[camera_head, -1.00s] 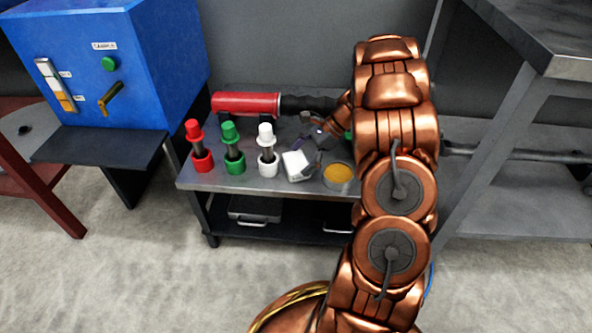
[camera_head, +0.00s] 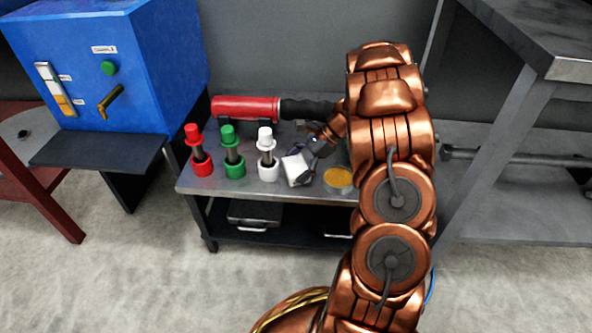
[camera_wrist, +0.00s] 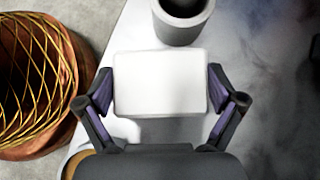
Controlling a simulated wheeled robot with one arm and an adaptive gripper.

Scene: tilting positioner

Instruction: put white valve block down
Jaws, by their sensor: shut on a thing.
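The white valve block (camera_head: 294,170) is at the front of the metal bench top (camera_head: 240,186), between the white-capped post and the round tin. My gripper (camera_head: 306,165) is at the block, shut on it. In the wrist view the white block (camera_wrist: 160,82) sits between the two dark fingers of my gripper (camera_wrist: 160,90), one at each short side. I cannot tell whether its underside touches the bench top.
Red (camera_head: 200,150), green (camera_head: 232,152) and white (camera_head: 266,155) capped posts stand left of the block. A round tin with a yellowish top (camera_head: 338,178) is close on its right. A red cylinder with a black grip (camera_head: 245,107) lies behind. A blue cabinet (camera_head: 110,70) stands left.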

